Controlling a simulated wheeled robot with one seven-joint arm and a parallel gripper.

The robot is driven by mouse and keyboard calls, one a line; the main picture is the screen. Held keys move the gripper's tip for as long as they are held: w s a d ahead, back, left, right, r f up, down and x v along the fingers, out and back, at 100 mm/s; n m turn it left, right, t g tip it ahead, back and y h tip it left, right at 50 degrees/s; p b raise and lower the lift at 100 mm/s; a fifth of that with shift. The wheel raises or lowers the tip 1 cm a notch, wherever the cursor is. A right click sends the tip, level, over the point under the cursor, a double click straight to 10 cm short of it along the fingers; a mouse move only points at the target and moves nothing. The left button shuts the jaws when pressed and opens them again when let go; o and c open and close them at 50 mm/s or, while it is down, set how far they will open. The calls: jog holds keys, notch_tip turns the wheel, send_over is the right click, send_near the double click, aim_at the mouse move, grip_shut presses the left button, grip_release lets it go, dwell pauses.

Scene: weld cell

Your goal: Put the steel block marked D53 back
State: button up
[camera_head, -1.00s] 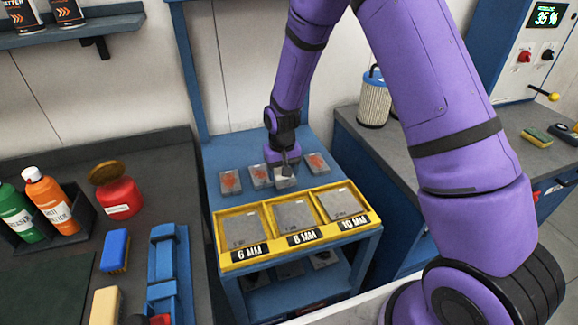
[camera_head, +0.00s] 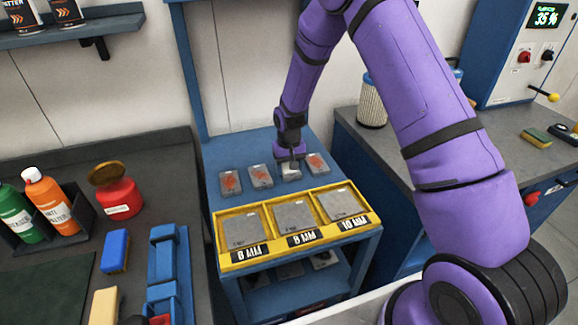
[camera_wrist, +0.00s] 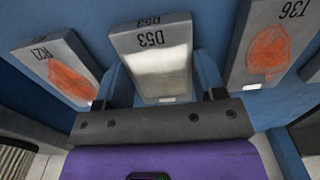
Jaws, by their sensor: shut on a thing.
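The steel block marked D53 (camera_wrist: 157,62) shows in the wrist view with a bare bright face and its label at the top edge. My gripper (camera_wrist: 160,92) has a finger on each side of it and is shut on it. In the head view the block (camera_head: 291,173) is in the row on the blue stand's top, under my gripper (camera_head: 290,160). It stands between the block marked R21 (camera_wrist: 62,70) and the block marked T36 (camera_wrist: 272,52), with a gap on each side. I cannot tell whether it touches the surface.
Rust-orange patches mark the other blocks (camera_head: 230,182) in the row. In front is a yellow tray (camera_head: 226,258) with plates in bins labelled 6, 8 and 10 MM. A dark bench (camera_head: 150,160) is at left, a grey-topped cabinet (camera_head: 420,150) at right.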

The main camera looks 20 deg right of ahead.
jog(key=shift+f, duration=0.1)
jog(key=o, duration=1.4)
jog(key=shift+o, duration=0.2)
jog(key=s+d+r+t, duration=0.1)
jog(key=s+r, duration=0.2)
jog(key=r, duration=0.9)
jog(key=s+d+r, duration=0.1)
jog(key=s+r, duration=0.2)
jog(key=r, duration=1)
jog(key=s+d+r+t, duration=0.2)
jog(key=s+r, duration=0.7)
jog(key=r, duration=0.1)
jog(key=s+d+r+t, duration=0.1)
jog(key=s+r, duration=0.2)
jog(key=s, duration=0.8)
jog(key=s+d+r+t, duration=0.1)
jog(key=s+d+r, duration=0.1)
jog(key=s, duration=0.9)
jog(key=shift+s+r, duration=0.35)
jog(key=shift+r, duration=0.15)
